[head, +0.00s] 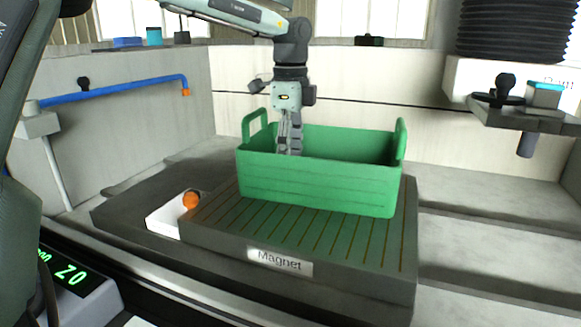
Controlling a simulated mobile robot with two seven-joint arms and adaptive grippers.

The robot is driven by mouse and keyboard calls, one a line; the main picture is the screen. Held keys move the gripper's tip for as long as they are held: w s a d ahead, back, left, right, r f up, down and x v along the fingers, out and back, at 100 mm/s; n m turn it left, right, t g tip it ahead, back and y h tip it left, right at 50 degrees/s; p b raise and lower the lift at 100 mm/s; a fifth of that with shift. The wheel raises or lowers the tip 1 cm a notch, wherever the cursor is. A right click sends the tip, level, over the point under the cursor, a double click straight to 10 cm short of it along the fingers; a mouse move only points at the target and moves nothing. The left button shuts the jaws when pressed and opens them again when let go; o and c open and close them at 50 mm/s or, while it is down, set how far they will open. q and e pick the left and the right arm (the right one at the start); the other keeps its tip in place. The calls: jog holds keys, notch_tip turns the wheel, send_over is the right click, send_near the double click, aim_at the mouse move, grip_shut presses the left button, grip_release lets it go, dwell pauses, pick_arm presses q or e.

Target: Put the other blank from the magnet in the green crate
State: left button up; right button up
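The green crate (318,182) stands upright on the slatted top of the magnet (290,232), toward its back, with a raised handle at each end. My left gripper (290,146) points down into the left part of the crate. Its fingertips are hidden behind the crate's near wall, so I cannot tell whether they are open or shut on something. I see no blank on the bare part of the magnet, and the crate's floor is hidden. My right gripper is not in view.
A white block with an orange knob (191,200) sits at the magnet's left side. A blue pipe (115,92) runs along the left wall. A machine head with black bellows (514,30) hangs at right. A green-digit display (71,273) is at lower left.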

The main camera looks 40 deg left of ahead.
pick_arm(q)
notch_tip(320, 180, up, 10)
jog(key=shift+f, duration=0.15)
